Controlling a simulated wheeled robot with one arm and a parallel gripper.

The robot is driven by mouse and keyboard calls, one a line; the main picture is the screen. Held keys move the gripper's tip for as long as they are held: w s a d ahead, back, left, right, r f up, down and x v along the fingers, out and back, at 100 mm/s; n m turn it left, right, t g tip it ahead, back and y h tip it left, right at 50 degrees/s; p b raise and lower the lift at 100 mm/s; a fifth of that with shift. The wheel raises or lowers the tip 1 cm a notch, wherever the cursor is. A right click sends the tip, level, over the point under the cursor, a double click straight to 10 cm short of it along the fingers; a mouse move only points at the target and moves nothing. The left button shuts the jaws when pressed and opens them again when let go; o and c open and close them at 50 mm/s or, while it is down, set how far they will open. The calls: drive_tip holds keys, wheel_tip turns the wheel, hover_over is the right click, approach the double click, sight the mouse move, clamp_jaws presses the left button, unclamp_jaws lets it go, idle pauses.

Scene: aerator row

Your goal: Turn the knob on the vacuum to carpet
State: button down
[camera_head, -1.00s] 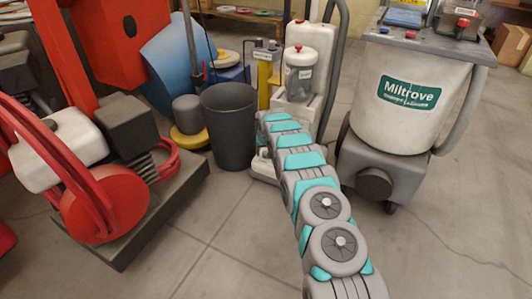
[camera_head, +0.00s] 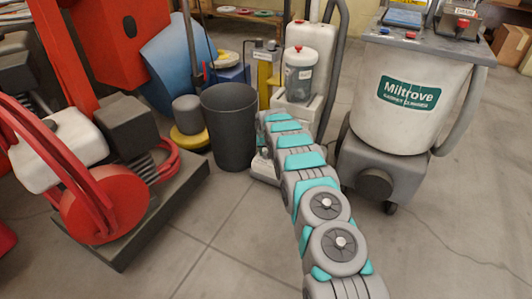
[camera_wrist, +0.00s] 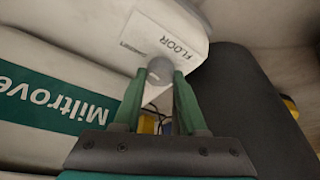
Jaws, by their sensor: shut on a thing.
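The vacuum (camera_head: 312,45) is a white upright machine with a clear canister, at the top middle of the head view. Its low white base (camera_head: 262,167) shows beside my arm. In the wrist view, a white housing (camera_wrist: 118,38) carries a label (camera_wrist: 160,45) reading FLOOR, with a smaller word too blurred to read. A small round grey knob (camera_wrist: 160,66) sits at the label's edge. My gripper (camera_wrist: 159,79) has its two green fingers on either side of this knob, shut on it. The knob's pointer cannot be made out.
A dark bin (camera_head: 229,125) stands close left of the vacuum. A large Miltrove tank machine (camera_head: 400,110) stands close on the right. A red machine (camera_head: 105,200) fills the left. The front right floor (camera_head: 450,240) is clear.

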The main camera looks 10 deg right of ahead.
drive_tip(key=shift+d+r+n+y+p, duration=0.15)
drive_tip(key=shift+n+y+p, duration=0.15)
drive_tip(key=shift+n+p, duration=0.3)
drive_tip(key=shift+n+y, duration=0.3)
drive_tip(key=shift+n, duration=0.6)
drive_tip(key=shift+c, duration=2.3)
unclamp_jaws()
drive_tip(key=p+v, duration=0.1)
drive_tip(key=v, duration=0.6)
drive_tip(key=shift+r, duration=0.25)
drive_tip(key=shift+s+r, duration=0.1)
drive_tip(key=shift+s, duration=0.05)
